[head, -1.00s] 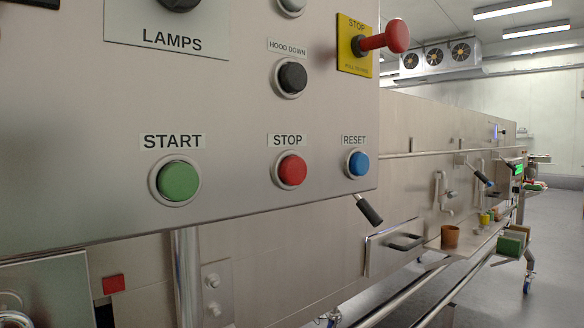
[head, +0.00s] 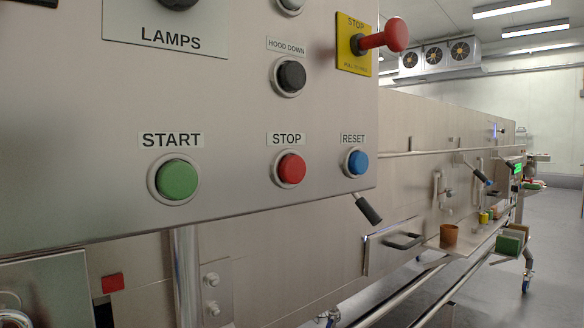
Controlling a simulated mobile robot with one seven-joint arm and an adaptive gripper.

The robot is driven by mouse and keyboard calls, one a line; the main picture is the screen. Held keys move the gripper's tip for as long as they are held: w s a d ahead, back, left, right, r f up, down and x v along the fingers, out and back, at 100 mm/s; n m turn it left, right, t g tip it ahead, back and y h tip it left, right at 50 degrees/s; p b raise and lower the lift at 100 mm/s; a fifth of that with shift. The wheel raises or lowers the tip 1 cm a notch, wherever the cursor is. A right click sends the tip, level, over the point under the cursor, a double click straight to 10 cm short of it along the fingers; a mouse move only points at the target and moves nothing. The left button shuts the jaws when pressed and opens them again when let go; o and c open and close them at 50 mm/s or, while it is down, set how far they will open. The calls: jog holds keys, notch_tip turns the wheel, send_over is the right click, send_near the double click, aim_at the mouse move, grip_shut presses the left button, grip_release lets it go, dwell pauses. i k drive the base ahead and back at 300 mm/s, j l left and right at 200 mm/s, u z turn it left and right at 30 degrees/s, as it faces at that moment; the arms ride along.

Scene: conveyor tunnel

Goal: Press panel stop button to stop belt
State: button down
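The control panel (head: 90,110) is a grey metal plate filling the upper left of the head view. The red panel stop button (head: 290,168) sits in a pale ring under a STOP label on its lower part. The green START button (head: 177,179) is to its left and the blue RESET button (head: 358,162) to its right. A separate red mushroom stop knob (head: 385,39) sticks out from a yellow plate at the panel's upper right. My gripper does not show in this view, and nothing covers the buttons. The belt itself is not visible.
A black HOOD DOWN button (head: 291,75) is above the stop button. A black-gripped lever (head: 368,208) projects below the panel's right corner. A long metal machine side (head: 420,185) runs back, with a brown cup (head: 449,236) on a ledge. Open floor (head: 555,260) lies at right.

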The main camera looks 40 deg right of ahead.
aim_at(292, 169)
jog(key=z, duration=0.6)
jog(key=k+j+z, duration=0.1)
jog(key=j+z, duration=0.2)
jog(key=k+j+z, duration=0.15)
jog(key=j+z, duration=0.2)
jog(key=k+j+z, duration=0.55)
jog(key=k+j, duration=0.8)
jog(key=i+l, duration=0.85)
